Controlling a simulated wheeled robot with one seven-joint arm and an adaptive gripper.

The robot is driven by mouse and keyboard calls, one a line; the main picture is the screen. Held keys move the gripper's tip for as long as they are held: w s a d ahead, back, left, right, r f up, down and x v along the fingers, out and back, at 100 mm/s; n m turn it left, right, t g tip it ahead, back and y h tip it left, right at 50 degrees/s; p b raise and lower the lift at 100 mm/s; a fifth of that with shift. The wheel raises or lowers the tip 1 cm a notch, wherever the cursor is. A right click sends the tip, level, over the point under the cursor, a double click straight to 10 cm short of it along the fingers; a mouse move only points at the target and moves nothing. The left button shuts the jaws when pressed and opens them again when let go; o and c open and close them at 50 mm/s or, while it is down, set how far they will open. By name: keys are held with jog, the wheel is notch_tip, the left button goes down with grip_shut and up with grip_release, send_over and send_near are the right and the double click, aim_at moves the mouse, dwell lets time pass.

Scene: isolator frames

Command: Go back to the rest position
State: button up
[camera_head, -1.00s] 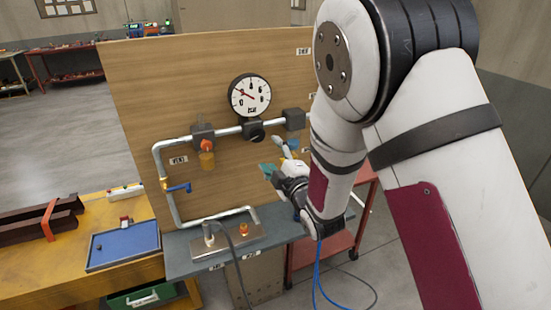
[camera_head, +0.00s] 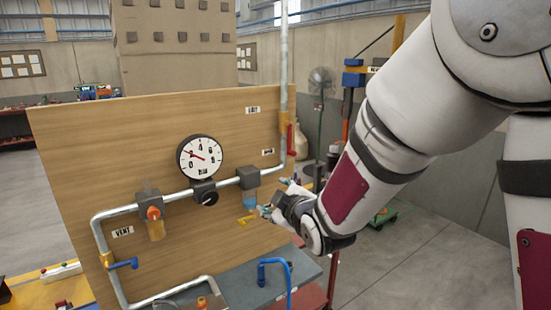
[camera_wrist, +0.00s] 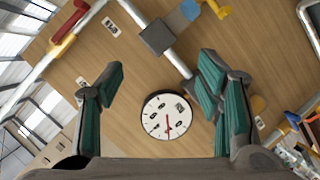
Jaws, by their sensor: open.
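My gripper (camera_head: 266,212) is in front of the right part of the wooden board (camera_head: 75,150), just below a grey pipe block (camera_head: 248,177). In the wrist view my gripper (camera_wrist: 160,72) has its two green-padded fingers spread wide with nothing between them. Beyond the fingers are the board's face and a round pressure gauge (camera_wrist: 167,115). The gauge also shows in the head view (camera_head: 200,157), with a red needle. My fingertips are small in the head view, and I cannot tell whether they touch the yellow handle (camera_head: 247,219) beside them.
Metal pipe (camera_head: 125,211) runs across the board with a blue handle (camera_head: 122,265) and an orange knob (camera_head: 153,213). A red lever (camera_head: 290,139) is on the upright pipe at the right. Open floor (camera_head: 420,255) lies right.

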jog(key=s+d+r+m+g+h+b, duration=0.25)
jog(key=s+d+m, duration=0.45)
jog(key=d, duration=0.5)
jog(key=s+d+m+g+h+b, duration=0.1)
jog(key=s+d+m+g, duration=0.1)
jog(key=s, duration=0.8)
jog(key=s+d+f+m+g+h+b, duration=0.1)
jog(key=s+d+m+g, duration=0.2)
jog(key=s, duration=0.7)
jog(key=shift+d+f+m+h, duration=0.3)
jog(key=shift+d+m+h, duration=0.05)
jog(key=shift+d+m, duration=0.9)
jog(key=shift+g, duration=0.25)
